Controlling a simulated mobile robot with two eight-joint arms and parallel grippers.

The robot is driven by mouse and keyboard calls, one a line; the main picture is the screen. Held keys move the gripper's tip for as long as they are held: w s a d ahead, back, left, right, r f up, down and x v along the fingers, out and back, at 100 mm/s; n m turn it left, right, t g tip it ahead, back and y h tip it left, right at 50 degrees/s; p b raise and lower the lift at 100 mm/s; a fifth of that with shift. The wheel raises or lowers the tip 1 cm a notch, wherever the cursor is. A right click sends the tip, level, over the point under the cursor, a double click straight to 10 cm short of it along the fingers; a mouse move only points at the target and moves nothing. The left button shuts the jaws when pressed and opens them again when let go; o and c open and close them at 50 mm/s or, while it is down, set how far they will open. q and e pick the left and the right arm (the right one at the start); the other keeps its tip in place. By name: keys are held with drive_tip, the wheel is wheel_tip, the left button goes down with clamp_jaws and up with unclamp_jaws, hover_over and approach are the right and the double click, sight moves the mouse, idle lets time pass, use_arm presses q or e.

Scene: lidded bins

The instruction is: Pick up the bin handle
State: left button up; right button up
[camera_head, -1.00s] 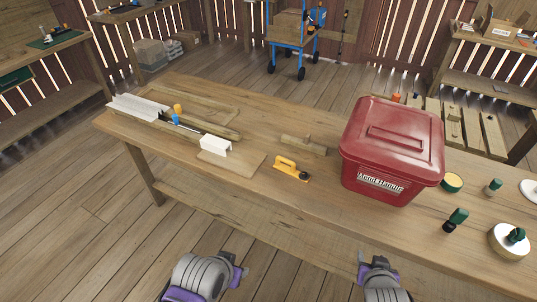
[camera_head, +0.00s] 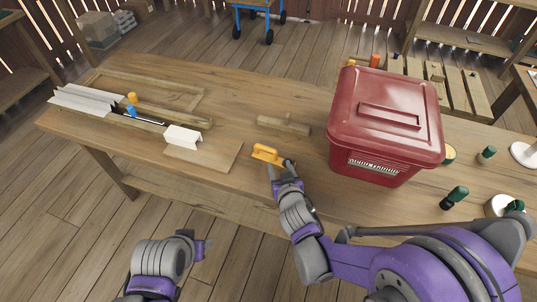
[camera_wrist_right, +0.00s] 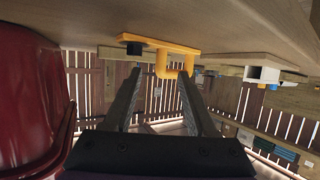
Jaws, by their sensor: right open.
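The yellow handle (camera_head: 266,153) lies on the wooden table, left of the red lidded bin (camera_head: 352,115). My right gripper (camera_head: 278,168) is at the handle's near side, partly covering its right end. In the right wrist view, which is upside down, the right gripper (camera_wrist_right: 160,74) is open, with the handle's yellow loop (camera_wrist_right: 163,69) between or just beyond its fingertips. I cannot tell whether they touch.
The red bin stands close to the right of my right arm, its lid on. A wooden block (camera_head: 284,125) lies behind the handle. A white bracket (camera_head: 183,135) on a thin board (camera_head: 205,155) lies to the left.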

sight(276, 156)
drive_tip(key=x, duration=0.6)
drive_tip(key=shift+a+r, duration=0.1)
drive_tip(key=shift+c, duration=0.2)
clamp_jaws()
